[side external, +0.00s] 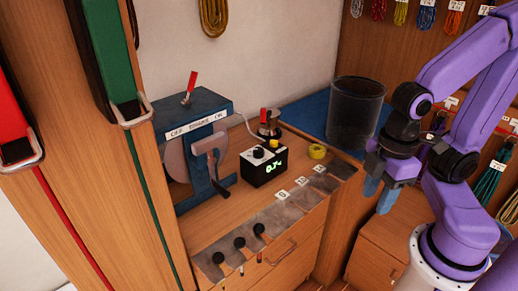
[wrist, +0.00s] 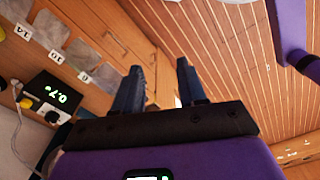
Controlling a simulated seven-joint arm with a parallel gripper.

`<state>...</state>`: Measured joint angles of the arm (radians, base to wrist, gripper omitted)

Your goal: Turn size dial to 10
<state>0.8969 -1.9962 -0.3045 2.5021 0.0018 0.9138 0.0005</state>
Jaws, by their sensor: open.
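A black box (side external: 264,167) with a lit readout stands on the wooden bench. The readout seems to begin with 0.7. A dark round knob (side external: 258,153) and a yellow button (side external: 274,143) are on its top. The box (wrist: 48,93) is also at the left of the wrist view. Small white number tags (side external: 302,181) lie along the bench's front; one (wrist: 57,57) reads 10 in the wrist view. I cannot tell for certain which part is the size dial. My gripper (side external: 380,195) is open and empty, well right of the box and apart from everything; its fingers (wrist: 158,72) point away.
A blue machine (side external: 190,125) with a disc and crank handle stands left of the box. A yellow roll (side external: 318,151) and a dark bin (side external: 355,110) are to its right. Several black-knobbed levers (side external: 240,243) line the front edge. Coiled lines hang behind my arm.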

